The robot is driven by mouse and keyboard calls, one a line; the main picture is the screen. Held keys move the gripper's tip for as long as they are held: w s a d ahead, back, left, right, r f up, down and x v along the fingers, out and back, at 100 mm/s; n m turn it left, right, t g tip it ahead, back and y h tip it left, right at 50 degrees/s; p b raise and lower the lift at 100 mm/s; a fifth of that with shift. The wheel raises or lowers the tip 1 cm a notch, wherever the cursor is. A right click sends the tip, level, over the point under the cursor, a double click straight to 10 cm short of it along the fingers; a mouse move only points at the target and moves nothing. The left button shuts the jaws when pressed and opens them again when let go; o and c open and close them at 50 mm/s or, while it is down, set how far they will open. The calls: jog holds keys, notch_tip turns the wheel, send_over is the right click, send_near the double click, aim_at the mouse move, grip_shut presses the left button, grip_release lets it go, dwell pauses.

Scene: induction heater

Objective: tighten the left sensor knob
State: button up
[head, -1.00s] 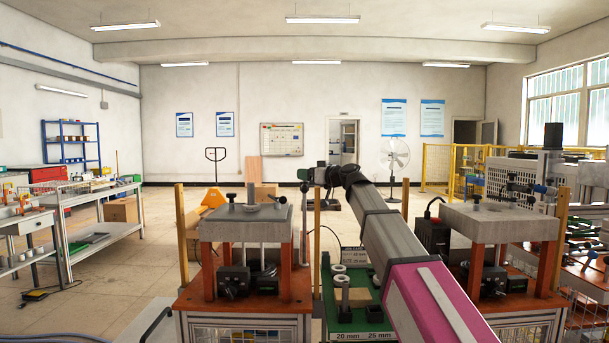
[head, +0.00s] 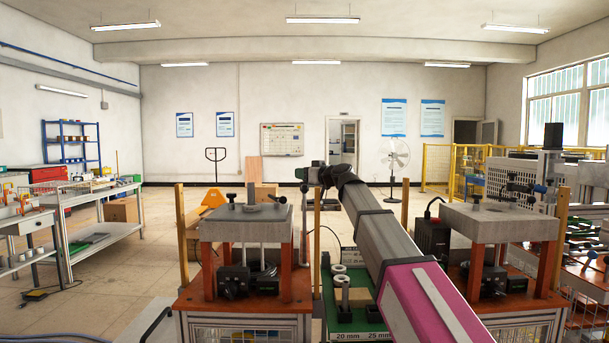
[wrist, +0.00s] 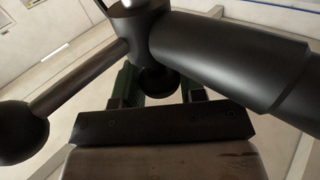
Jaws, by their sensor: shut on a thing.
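In the wrist view a small round black knob (wrist: 158,83) sits between the two fingers of my gripper (wrist: 158,92), and the fingers are shut on it. A dark hub right at the lens, with a thin rod ending in a black ball (wrist: 20,130) and a thick black bar (wrist: 235,55), covers part of the knob. In the head view my gripper (head: 303,177) is small, at the far end of my arm, above and right of the left heater stand's grey top (head: 245,226). The contact is too small to make out there.
Black knobs (head: 279,199) stand on the left stand's top. A similar stand (head: 498,222) is at the right. Between them is a green tray (head: 350,325) with metal rings, partly behind my arm. Wooden posts (head: 182,236) rise beside the stands.

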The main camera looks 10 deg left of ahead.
jog(key=shift+t+h, duration=0.3)
jog(key=shift+t, duration=0.1)
jog(key=o, duration=0.9)
jog(key=shift+s+d, duration=0.1)
jog(key=v, duration=1)
jog(key=shift+d+f, duration=0.1)
jog(key=shift+d, duration=0.2)
jog(key=shift+s, duration=0.1)
